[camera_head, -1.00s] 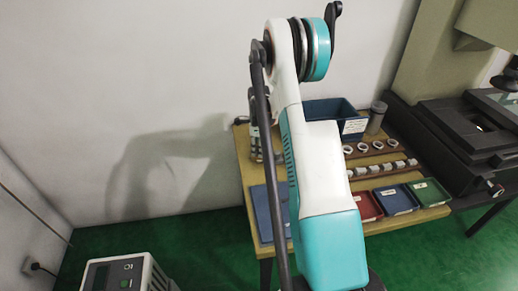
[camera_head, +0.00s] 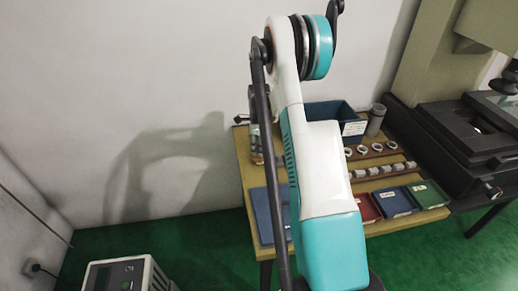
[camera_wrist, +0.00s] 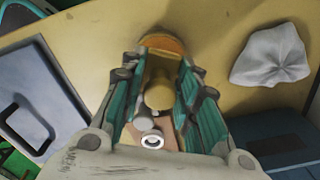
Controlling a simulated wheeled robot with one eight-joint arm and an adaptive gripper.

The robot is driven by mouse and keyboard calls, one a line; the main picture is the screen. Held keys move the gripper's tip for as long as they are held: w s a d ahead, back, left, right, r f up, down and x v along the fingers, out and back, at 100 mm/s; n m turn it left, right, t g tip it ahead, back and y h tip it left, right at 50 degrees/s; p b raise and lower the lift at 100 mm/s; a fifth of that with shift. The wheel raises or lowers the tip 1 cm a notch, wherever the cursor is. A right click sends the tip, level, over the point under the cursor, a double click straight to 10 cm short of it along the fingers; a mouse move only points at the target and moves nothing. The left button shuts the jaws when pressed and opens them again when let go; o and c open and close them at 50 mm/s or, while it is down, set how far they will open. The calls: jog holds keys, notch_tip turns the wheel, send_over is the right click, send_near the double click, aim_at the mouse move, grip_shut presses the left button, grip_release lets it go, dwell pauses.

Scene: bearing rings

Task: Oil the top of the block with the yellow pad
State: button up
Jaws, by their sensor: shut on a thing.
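In the wrist view my gripper (camera_wrist: 160,72) has its teal fingers closed around a yellow round-ended piece (camera_wrist: 158,95), which I take to be the yellow pad or its handle. An orange-brown disc (camera_wrist: 162,43) shows at the far end, between the fingertips; I cannot tell whether it is part of the held thing. In the head view my own arm hides the gripper and the held thing. I cannot make out the block for certain in either view.
The wooden table (camera_head: 250,178) carries a blue bin (camera_head: 330,112), a grey cylinder (camera_head: 376,120), racks of rings (camera_head: 363,149), a blue panel (camera_head: 262,215) and small red, blue and green trays (camera_head: 427,193). A white crumpled cloth (camera_wrist: 270,55) lies right in the wrist view. A dark machine (camera_head: 470,135) stands right.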

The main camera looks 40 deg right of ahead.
jog(key=shift+r+p, duration=1.05)
jog(key=shift+r, duration=1.35)
jog(key=s+a+r+n, duration=0.2)
jog(key=s+a+n, duration=0.1)
jog(key=a+n, duration=1.1)
jog(key=s+a+r+n, duration=0.2)
jog(key=s+a+n, duration=0.1)
jog(key=a+n, duration=1.2)
jog(key=a, duration=0.7)
jog(key=shift+a+n, duration=0.3)
jog(key=shift+a, duration=0.1)
jog(key=shift+d, duration=0.1)
